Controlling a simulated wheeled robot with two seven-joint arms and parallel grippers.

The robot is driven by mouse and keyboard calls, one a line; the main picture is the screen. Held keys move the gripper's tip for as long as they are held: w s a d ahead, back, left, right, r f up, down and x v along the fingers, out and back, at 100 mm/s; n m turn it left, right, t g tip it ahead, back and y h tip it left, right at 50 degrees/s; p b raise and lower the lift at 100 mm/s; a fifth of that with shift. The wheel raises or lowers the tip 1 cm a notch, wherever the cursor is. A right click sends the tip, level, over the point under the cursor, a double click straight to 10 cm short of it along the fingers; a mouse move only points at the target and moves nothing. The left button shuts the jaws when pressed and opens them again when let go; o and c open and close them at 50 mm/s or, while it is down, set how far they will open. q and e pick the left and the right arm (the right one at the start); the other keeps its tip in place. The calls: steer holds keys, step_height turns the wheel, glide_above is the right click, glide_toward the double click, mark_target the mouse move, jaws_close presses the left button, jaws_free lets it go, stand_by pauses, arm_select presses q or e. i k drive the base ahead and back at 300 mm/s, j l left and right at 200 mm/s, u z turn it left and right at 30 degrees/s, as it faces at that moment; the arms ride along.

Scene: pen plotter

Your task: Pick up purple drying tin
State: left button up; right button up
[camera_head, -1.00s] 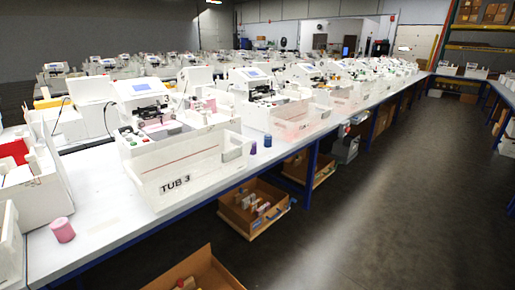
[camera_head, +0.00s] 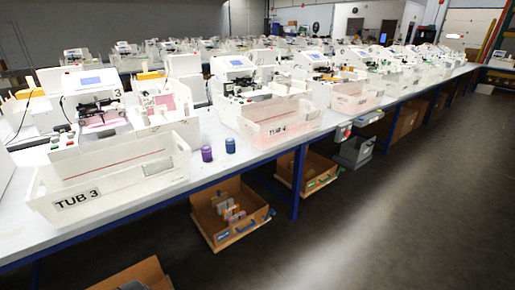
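A small purple tin (camera_head: 207,153) stands upright near the front edge of the long white table, just right of the white tub labelled TUB 3 (camera_head: 110,185). A blue tin (camera_head: 230,145) stands close to its right, with a small gap between them. Neither of my grippers shows in the head view, so I cannot see where they are or whether they hold anything.
The white table (camera_head: 205,178) carries a row of plotter machines and tubs, including TUB 4 (camera_head: 275,125). A cardboard box of small items (camera_head: 232,215) sits below, beside a blue table leg (camera_head: 299,180). The dark floor (camera_head: 390,210) at right is open.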

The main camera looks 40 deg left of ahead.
mark_target(206, 150)
steer(key=i+u, duration=0.25)
steer(key=i, duration=0.15)
steer(key=i+l+u, duration=0.25)
steer(key=i, duration=0.15)
steer(key=i+u, duration=0.25)
steer(key=i, duration=0.15)
steer(key=l, duration=0.05)
